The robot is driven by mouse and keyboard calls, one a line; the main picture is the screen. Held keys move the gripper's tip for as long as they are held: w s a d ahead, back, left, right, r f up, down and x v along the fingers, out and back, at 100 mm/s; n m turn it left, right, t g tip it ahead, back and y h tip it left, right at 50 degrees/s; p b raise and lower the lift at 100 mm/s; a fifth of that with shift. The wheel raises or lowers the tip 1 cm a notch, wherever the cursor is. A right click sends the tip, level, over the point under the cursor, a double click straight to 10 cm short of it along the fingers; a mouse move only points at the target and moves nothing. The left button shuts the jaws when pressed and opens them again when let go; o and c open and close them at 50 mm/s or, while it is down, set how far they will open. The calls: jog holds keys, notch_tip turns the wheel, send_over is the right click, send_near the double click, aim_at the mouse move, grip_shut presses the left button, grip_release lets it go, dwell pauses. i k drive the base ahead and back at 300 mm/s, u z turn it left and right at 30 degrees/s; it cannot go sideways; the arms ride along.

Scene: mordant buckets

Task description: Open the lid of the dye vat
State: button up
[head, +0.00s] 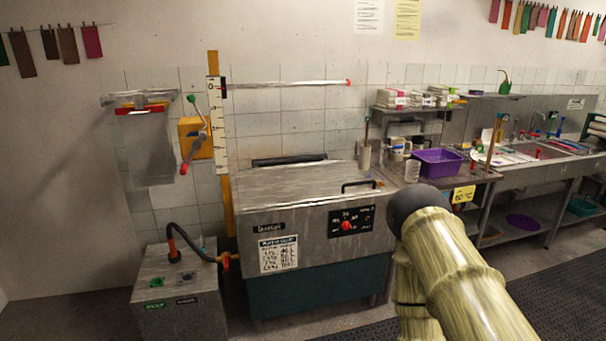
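The dye vat (310,250) is a large grey steel box on a dark green base, standing at the middle of the head view. Its flat, stained lid (290,184) lies shut on top. A dark bar handle (358,184) stands up near the lid's front right corner. The front panel carries a black control plate with a red knob (347,226). My arm shows at the lower right, in front of the floor and close to the vat's right side. My gripper is not in view.
A smaller grey box (178,300) with a black hose stands left of the vat. A bench with a purple basin (437,162) adjoins on the right, with a yellow sign (463,194) at its edge. A horizontal bar (290,84) runs along the wall above the lid.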

aim_at(294, 179)
jog(key=i, duration=2.5)
jog(key=u, duration=2.8)
jog(key=k, duration=1)
jog(key=z, duration=2.45)
